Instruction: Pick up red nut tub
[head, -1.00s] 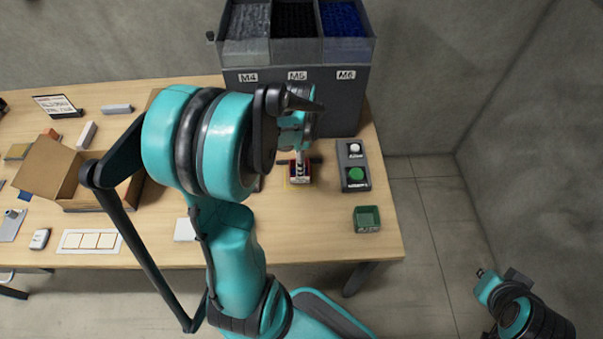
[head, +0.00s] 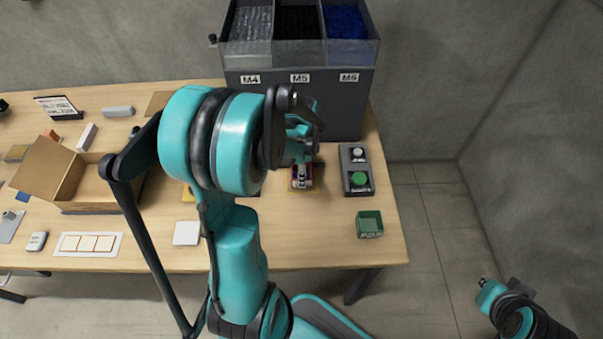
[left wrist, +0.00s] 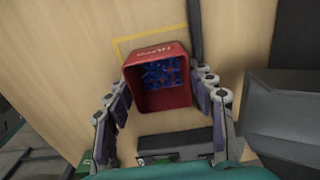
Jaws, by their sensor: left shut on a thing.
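The red tub (left wrist: 158,98), with blue nuts inside and white lettering on its rim, lies between the fingers of my left gripper (left wrist: 166,100) in the left wrist view. The fingers are shut on its two sides. In the head view the tub (head: 302,184) shows only in part under my left gripper (head: 302,150), which is largely hidden by my own arm. I cannot tell whether the tub is clear of the table. My right gripper (head: 486,284) is at the lower right, off the table, and its fingers are unclear.
A grey feeder (head: 330,105) with bins M4, M5 and M6 stands behind. A button box (head: 357,182) and a green tub (head: 369,224) are to the right. A yellow outline (left wrist: 124,43) marks the table beside the tub. An open cardboard box (head: 85,200) is at left.

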